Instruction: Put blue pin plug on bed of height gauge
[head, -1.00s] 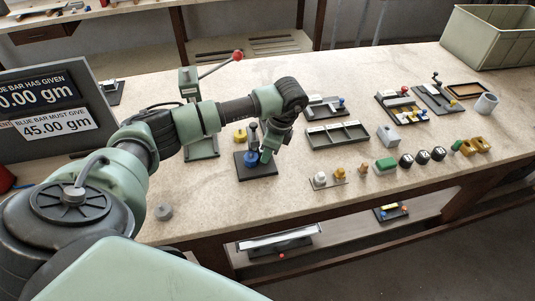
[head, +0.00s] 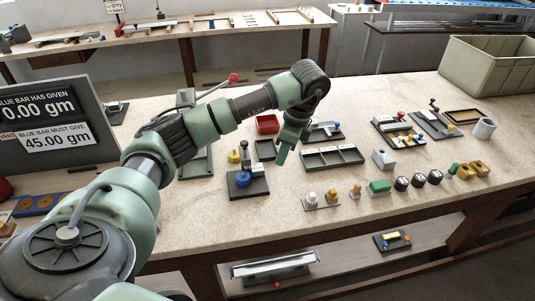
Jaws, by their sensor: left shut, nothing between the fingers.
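The blue pin plug (head: 243,180) is a short blue round piece. It appears to sit on the dark flat bed of the height gauge (head: 262,186), close to the gauge's upright post. The gauge stands on the bench left of the middle. My left gripper (head: 281,160) is shut and empty. It points down, to the right of and above the gauge, apart from the plug. The exact contact under the plug is too small to tell. My right gripper is not in view.
A green lever press (head: 196,162) with a red knob and a yellow round piece (head: 234,156) stand behind the gauge. A red bin (head: 267,124) and a divided tray (head: 333,158) lie further back and right. Small blocks line the front right. The bench front left of centre is clear.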

